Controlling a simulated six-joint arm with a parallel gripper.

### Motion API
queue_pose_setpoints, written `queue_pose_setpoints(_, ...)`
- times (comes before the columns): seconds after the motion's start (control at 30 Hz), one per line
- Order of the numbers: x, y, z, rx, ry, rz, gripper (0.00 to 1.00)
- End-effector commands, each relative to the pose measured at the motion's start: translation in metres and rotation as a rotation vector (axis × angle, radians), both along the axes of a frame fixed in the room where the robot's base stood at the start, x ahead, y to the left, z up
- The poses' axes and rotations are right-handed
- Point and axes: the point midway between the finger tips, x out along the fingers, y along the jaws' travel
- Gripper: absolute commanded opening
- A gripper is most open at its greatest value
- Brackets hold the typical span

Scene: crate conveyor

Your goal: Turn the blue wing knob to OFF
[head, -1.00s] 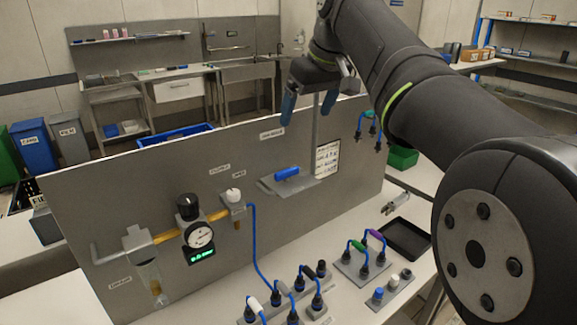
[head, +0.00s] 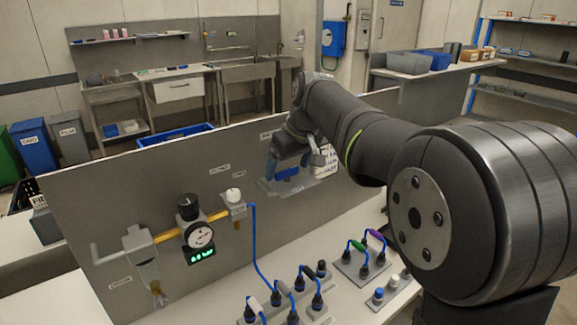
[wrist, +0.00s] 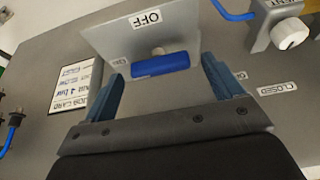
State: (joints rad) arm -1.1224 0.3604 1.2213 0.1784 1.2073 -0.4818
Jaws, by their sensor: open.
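The blue wing knob (head: 287,173) sits on a grey bracket on the upright panel in the head view. In the wrist view the blue wing knob (wrist: 160,64) is a bar lying nearly across the picture, on the grey plate (wrist: 108,35). An OFF label (wrist: 148,19) is at the plate's upper edge. My gripper (wrist: 162,68) is open, with a blue finger on each side of the bar's ends and gaps visible. In the head view my gripper (head: 287,163) is at the knob and partly covers the bracket. Whether the fingers reach the knob's depth cannot be told.
A white knob (wrist: 290,33) and a blue hose stand at the upper right in the wrist view. A written card (wrist: 75,86) is on the panel at left. In the head view, plugs with blue cables (head: 288,295) stand on the bench below, and a gauge (head: 200,235) is left.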

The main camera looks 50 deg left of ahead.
Motion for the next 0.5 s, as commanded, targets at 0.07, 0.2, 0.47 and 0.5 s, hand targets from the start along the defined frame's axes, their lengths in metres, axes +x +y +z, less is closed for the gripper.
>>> queue_pose_setpoints(0.07, -0.0001, 0.0014, -0.0033, 0.0, 0.0, 0.0, 0.85)
queue_pose_setpoints(0.2, 0.0, 0.0021, -0.0046, 0.001, 0.0, 0.0, 0.85)
queue_pose_setpoints(0.47, -0.0001, 0.0019, -0.0044, 0.0, 0.0, 0.0, 0.62)
queue_pose_setpoints(0.5, -0.0001, 0.0019, -0.0044, 0.0, 0.0, 0.0, 0.54)
